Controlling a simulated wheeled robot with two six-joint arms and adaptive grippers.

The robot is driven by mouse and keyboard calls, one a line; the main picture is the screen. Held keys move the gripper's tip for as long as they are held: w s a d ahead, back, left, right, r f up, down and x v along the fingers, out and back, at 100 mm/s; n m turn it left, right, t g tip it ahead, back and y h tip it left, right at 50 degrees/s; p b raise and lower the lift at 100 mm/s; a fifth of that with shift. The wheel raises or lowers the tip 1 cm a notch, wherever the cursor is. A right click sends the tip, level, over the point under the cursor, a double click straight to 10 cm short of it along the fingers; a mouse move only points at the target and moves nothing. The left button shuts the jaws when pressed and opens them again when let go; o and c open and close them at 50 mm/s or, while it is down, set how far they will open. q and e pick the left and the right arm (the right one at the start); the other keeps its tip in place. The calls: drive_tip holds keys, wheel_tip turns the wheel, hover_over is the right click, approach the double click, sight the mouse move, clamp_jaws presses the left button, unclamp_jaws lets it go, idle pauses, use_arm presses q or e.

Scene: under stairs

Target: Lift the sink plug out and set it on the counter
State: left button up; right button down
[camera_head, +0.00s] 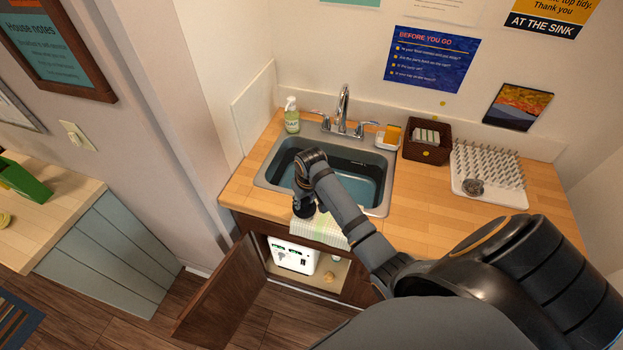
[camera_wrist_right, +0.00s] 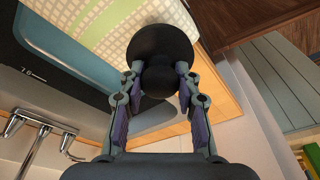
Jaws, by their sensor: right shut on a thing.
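The sink plug (camera_wrist_right: 160,46) is a black disc with a round knob, clear in the right wrist view. My right gripper (camera_wrist_right: 158,82) is shut on its knob, with a finger on each side. In the head view my right gripper (camera_head: 303,207) is over the front rim of the sink (camera_head: 262,178), beside the cloth; the plug is hard to tell from the dark gripper there. The wooden counter (camera_head: 430,215) surrounds the sink, with a bare stretch to its right. The drain is not visible. My left gripper is not in view.
A pale checked cloth (camera_head: 322,232) hangs over the front edge. The faucet (camera_head: 343,112) and soap bottle (camera_head: 291,116) stand behind the sink. A brown basket (camera_head: 427,154) and white drying rack (camera_head: 490,197) are at right. A cabinet door (camera_head: 222,290) hangs open below.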

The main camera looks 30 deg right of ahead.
drive_tip(key=s+a+f, duration=0.3)
drive_tip(key=s+a, duration=0.5)
use_arm(q)
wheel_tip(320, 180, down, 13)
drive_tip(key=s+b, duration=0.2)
drive_tip(key=b, duration=1.1)
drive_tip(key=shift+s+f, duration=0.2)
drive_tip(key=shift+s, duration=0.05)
use_arm(e)
wheel_tip(320, 180, down, 13)
drive_tip(key=shift+w, duration=0.35)
